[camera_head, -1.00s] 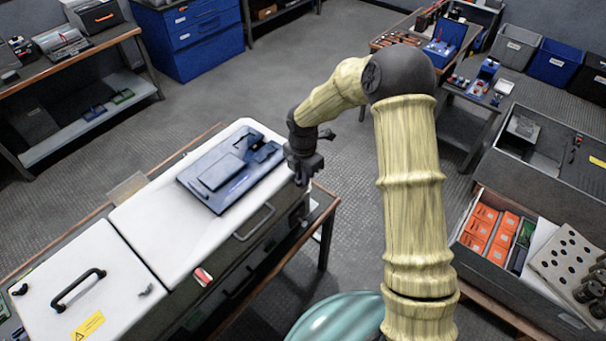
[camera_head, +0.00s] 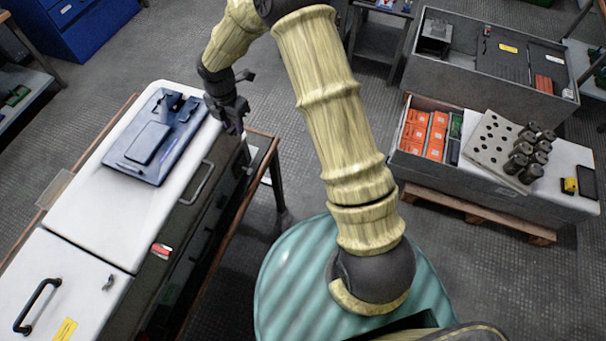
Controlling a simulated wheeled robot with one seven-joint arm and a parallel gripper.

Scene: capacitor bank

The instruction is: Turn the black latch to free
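A white cabinet (camera_head: 88,225) stands at left, with two lids on top. The nearer lid carries a black bar handle (camera_head: 37,304) and a small dark fitting (camera_head: 108,282) near its right edge. I cannot tell whether this fitting is the black latch; no other latch is clear. My gripper (camera_head: 236,122) is over the cabinet's far right side, beside a dark blue panel (camera_head: 150,142) on the farther lid. It is well away from the fitting. Its fingers are small and dark, so their opening cannot be made out.
A metal pull handle (camera_head: 198,183) and a red-and-white tag (camera_head: 161,250) are on the cabinet's right side. At right, a grey bin holds orange boxes (camera_head: 427,128) beside a perforated plate (camera_head: 492,143).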

